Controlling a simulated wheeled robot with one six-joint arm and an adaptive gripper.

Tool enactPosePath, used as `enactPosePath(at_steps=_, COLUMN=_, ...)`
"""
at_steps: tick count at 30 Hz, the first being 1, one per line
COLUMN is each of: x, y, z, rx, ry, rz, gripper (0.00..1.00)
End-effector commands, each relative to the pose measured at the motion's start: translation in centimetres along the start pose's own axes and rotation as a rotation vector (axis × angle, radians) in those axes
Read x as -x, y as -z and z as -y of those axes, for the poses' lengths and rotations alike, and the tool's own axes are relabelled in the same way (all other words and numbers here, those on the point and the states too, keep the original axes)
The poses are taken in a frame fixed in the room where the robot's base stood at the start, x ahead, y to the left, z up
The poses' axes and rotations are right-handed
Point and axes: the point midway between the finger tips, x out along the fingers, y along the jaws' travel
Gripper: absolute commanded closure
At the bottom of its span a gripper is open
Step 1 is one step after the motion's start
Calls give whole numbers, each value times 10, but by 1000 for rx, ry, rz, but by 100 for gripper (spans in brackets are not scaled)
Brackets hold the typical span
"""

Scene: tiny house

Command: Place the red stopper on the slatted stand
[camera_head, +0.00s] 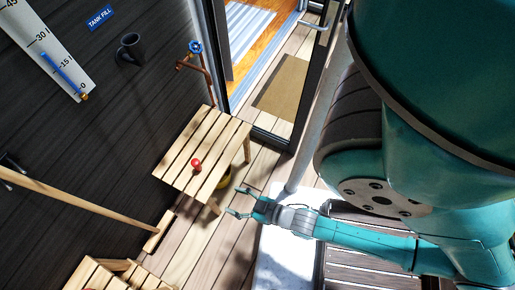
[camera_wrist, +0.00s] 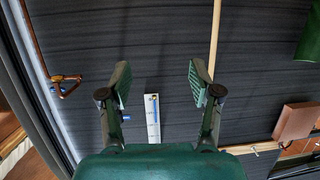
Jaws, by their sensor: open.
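The red stopper (camera_head: 196,164) is a small round red piece. In the head view it sits on the pale wooden slats of the slatted stand (camera_head: 214,132), near the stand's middle. My gripper (camera_head: 240,202) is open and empty, to the right of the stand's near corner and apart from the stopper. I cannot make out the stopper in the wrist view.
A broom (camera_head: 80,204) leans at left. A glass door (camera_head: 300,90) stands at the back.

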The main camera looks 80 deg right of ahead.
Motion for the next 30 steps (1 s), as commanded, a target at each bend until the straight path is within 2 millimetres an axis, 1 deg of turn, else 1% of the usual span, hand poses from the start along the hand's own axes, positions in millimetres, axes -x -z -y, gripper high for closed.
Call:
enactPosePath(at_steps=1, x=22, y=15, z=5, rx=9, ry=26, rz=-1, gripper=37)
enactPosePath(at_steps=3, x=46, y=37, z=10, rx=17, ry=57, rz=-6, gripper=37)
enactPosePath(at_steps=5, x=65, y=57, z=14, rx=26, ry=83, rz=-11, gripper=37)
enactPosePath(at_steps=6, x=77, y=71, z=16, rx=31, ry=100, rz=-14, gripper=37)
enactPosePath(at_steps=9, x=101, y=102, z=20, rx=42, ry=137, rz=-22, gripper=37)
enactPosePath(at_steps=12, x=118, y=127, z=22, rx=49, ry=164, rz=-28, gripper=37)
enactPosePath(at_steps=14, x=124, y=138, z=23, rx=52, ry=176, rz=-31, gripper=37)
enactPosePath(at_steps=16, x=129, y=146, z=24, rx=55, ry=184, rz=-34, gripper=37)
enactPosePath(at_steps=18, x=132, y=150, z=24, rx=56, ry=188, rz=-34, gripper=37)
enactPosePath(at_steps=30, x=132, y=151, z=24, rx=56, ry=188, rz=-35, gripper=37)
